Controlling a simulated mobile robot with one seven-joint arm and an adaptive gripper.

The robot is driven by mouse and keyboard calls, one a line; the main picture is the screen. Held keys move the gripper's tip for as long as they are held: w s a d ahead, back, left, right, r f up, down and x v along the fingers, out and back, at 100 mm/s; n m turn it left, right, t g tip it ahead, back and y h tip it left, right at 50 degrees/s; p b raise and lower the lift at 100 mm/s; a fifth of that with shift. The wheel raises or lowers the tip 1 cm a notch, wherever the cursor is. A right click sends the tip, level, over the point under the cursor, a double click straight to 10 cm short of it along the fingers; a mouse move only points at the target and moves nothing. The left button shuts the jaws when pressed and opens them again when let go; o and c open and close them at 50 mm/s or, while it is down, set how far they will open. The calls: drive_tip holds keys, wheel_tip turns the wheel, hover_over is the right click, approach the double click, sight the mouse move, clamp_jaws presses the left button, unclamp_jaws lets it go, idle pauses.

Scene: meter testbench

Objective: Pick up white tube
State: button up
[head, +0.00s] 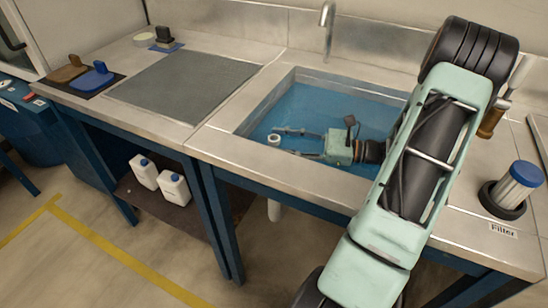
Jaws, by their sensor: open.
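A small white tube (274,139) with a round open top is in the blue-lined sink (300,100), near its front left. My gripper (277,142) reaches into the sink area from the right, its fingers pointing left. It is open. One fingertip shows just behind the white tube and the other just in front of it, so the tube appears between the tips. I cannot tell whether either finger touches it. The lower part of the tube is hard to make out.
A tap (327,28) rises behind the sink. A blue-capped filter (516,184) stands in a dark holder on the right, and a wooden-handled tool (492,121) is behind my arm. A grey mat (182,88) lies left of the sink. Two white bottles (160,178) are below the bench.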

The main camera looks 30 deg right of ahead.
drive_tip(key=shift+x, duration=0.85)
drive_tip(key=shift+c, duration=0.2)
clamp_jaws()
